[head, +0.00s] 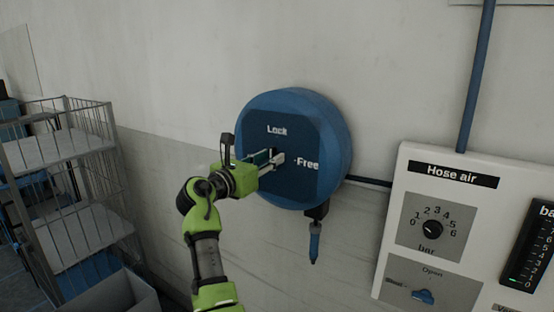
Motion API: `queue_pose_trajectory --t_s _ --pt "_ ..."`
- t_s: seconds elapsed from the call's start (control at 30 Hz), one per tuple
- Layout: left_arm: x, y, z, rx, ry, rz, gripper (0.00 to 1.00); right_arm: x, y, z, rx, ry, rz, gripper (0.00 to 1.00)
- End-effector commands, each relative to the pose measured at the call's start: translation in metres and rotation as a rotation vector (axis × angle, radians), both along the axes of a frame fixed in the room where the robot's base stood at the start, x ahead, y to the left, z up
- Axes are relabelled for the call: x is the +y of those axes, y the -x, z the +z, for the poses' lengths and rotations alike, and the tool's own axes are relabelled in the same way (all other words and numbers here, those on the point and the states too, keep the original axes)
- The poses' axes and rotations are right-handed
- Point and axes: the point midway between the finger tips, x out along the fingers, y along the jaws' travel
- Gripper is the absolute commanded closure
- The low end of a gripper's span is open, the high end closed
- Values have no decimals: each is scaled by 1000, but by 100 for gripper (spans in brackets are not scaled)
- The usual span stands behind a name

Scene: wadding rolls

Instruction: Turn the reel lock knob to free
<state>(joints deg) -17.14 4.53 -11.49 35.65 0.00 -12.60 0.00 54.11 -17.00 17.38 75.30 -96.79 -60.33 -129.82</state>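The round blue hose reel (343,125) is mounted on the wall in the middle of the head view. Its dark face carries the words "Lock" at the top and "Free" at the right.
A hose end with a blue nozzle (315,243) hangs below the reel. At the right is a white "Hose air" panel (398,185) with a bar dial (432,229) and a blue valve handle (424,296). A wire shelf cart (75,150) stands at the left.

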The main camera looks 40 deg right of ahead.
Motion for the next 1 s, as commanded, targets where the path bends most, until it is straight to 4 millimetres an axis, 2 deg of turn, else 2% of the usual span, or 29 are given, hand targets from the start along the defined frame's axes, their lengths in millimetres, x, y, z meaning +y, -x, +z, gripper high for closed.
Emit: queue_pose_trajectory --t_s 0.33,0.37,0.47,0.77,1.0 --pt "2 1 -2 2 -3 2 60 2 0 1 0 0 0 71" --pt "3 1 -2 2 -3 2 60 2 1 1 0 0 0 73" --pt "5 2 -2 4 -6 2 60 2 0 0 0 0 0 99" --pt "5 2 -2 4 -6 2 60 1 0 0 -8 -3 0 100" --pt "3 2 -4 4 -4 0 60 0 2 -1 -82 -33 -2 100"
